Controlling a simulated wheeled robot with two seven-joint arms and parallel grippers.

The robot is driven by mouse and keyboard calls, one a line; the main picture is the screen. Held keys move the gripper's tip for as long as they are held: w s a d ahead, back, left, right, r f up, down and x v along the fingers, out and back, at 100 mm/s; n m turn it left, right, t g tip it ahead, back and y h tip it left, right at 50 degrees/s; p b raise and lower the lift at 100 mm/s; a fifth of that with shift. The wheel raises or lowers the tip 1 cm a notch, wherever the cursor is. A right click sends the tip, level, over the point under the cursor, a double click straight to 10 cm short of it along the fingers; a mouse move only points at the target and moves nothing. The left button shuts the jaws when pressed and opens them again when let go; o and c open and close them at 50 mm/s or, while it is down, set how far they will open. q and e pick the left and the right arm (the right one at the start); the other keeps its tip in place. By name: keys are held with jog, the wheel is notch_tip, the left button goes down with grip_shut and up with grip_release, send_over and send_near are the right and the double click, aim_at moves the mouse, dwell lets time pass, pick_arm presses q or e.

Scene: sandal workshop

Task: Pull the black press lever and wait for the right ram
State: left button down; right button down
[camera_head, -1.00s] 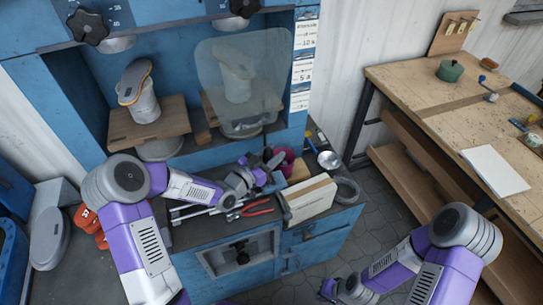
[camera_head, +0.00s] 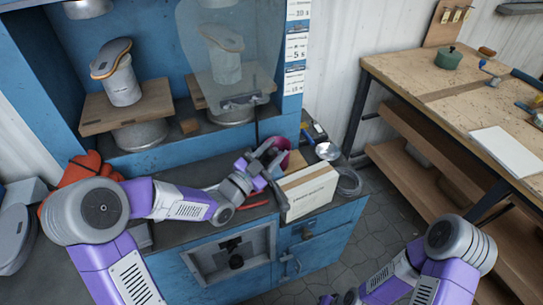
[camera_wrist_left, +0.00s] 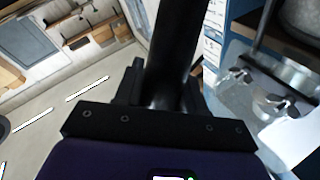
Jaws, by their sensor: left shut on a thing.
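My left gripper (camera_head: 262,166) is at the right end of the press bench, shut on the black lever (camera_wrist_left: 174,50). In the left wrist view the lever is a thick dark bar between the fingers; in the head view the gripper largely hides it. The right press bay is behind a clear shield (camera_head: 228,45), lowered in front of a last with a sandal (camera_head: 224,62). The right ram is cut off or blurred at the top edge, so its height cannot be told. My right gripper (camera_head: 342,298) is barely in view at the bottom edge, its fingers unclear.
The left bay holds a grey last (camera_head: 122,80) with a sandal on a wooden board (camera_head: 97,112). A cardboard box (camera_head: 310,192), a magenta cup (camera_head: 282,160) and a metal bowl (camera_head: 328,151) crowd the left gripper. A wooden workbench (camera_head: 425,75) stands right, across open floor.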

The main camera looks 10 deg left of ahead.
pick_arm(q)
jog(key=shift+s+d+f, duration=0.1)
jog(key=shift+d, duration=0.05)
dwell(0.3)
jog(key=c, duration=0.8)
grip_release()
jog(key=shift+o, duration=0.2)
jog(key=v, duration=0.7)
jog(key=shift+s, duration=0.25)
jog(key=shift+f, duration=0.1)
